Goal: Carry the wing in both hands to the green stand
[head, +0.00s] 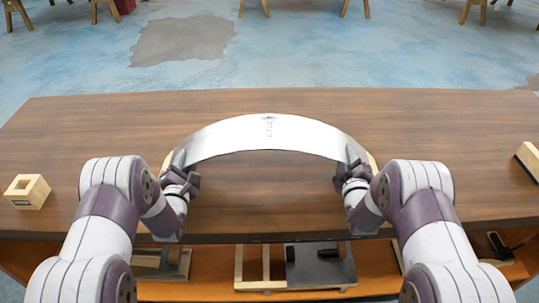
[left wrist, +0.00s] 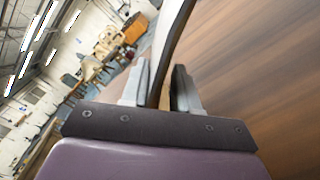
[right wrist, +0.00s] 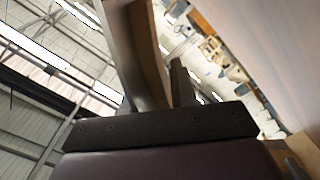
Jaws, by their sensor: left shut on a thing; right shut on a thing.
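The wing (head: 262,132) is a curved, silvery arched panel with small dark lettering near its middle. It spans between my two grippers above the wooden table, its arch toward the far side. My left gripper (head: 178,180) is shut on its left end; in the left wrist view the wing's edge (left wrist: 174,45) runs up from between the fingers. My right gripper (head: 357,173) is shut on its right end; in the right wrist view the wing (right wrist: 150,60) rises between the fingers. I cannot make out a green stand in any view.
The brown table (head: 80,135) is mostly clear. A small wooden block with a square opening (head: 27,191) is at its left, a wooden piece (head: 528,160) at its right edge. A lower shelf (head: 215,275) holds frames and a dark plate (head: 320,266). Wooden legs stand on the far floor.

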